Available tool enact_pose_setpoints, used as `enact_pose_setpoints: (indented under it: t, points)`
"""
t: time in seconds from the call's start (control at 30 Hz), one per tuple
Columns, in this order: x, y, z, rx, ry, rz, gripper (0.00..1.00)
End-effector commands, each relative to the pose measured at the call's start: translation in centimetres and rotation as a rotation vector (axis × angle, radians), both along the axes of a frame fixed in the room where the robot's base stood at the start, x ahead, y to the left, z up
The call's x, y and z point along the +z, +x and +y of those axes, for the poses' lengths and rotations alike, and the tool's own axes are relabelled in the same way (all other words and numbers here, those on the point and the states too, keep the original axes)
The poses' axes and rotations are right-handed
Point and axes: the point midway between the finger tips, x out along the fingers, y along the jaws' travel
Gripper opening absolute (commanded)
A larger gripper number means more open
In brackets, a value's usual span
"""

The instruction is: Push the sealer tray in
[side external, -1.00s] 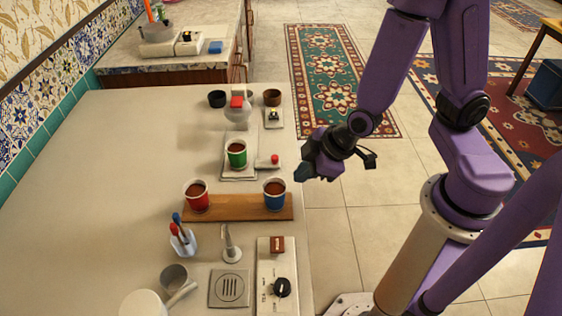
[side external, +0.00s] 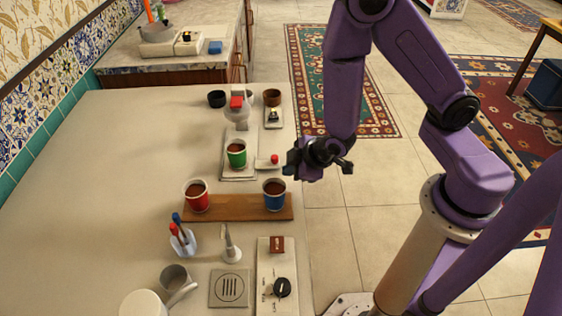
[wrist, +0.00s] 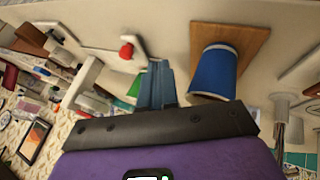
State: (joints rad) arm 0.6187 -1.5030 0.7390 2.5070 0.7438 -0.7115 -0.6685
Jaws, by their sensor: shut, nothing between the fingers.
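The white cup sealer has a flat pale tray (side external: 228,174) at its front, with a green cup (side external: 237,153) of brown drink standing on it. A small plate with a red knob (side external: 274,159) juts out at its right side, and the knob also shows in the wrist view (wrist: 126,50). My gripper (side external: 291,166) is shut and empty, just right of the red knob, by the table's right edge. In the wrist view my closed fingers (wrist: 158,85) partly hide the green cup (wrist: 135,84). I cannot tell whether the fingertips touch the sealer.
A wooden board (side external: 236,209) holds a red cup (side external: 197,196) and a blue cup (side external: 274,195) near my gripper. A pen holder (side external: 183,243), a control panel (side external: 270,262) and a grated plate (side external: 229,288) stand nearer the camera. The table's left part is clear.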

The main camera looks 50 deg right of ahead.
Motion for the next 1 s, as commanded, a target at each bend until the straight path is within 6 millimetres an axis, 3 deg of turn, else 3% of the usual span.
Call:
enact_pose_setpoints:
  t: [0.27,0.53,1.0]
  points:
    - [-3.2,2.3,0.0,-0.003,-0.001,0.001,0.00]
    - [-3.2,5.0,-1.9,-0.004,0.003,-0.002,0.00]
    - [-3.2,5.5,-2.3,0.000,0.000,0.000,0.00]
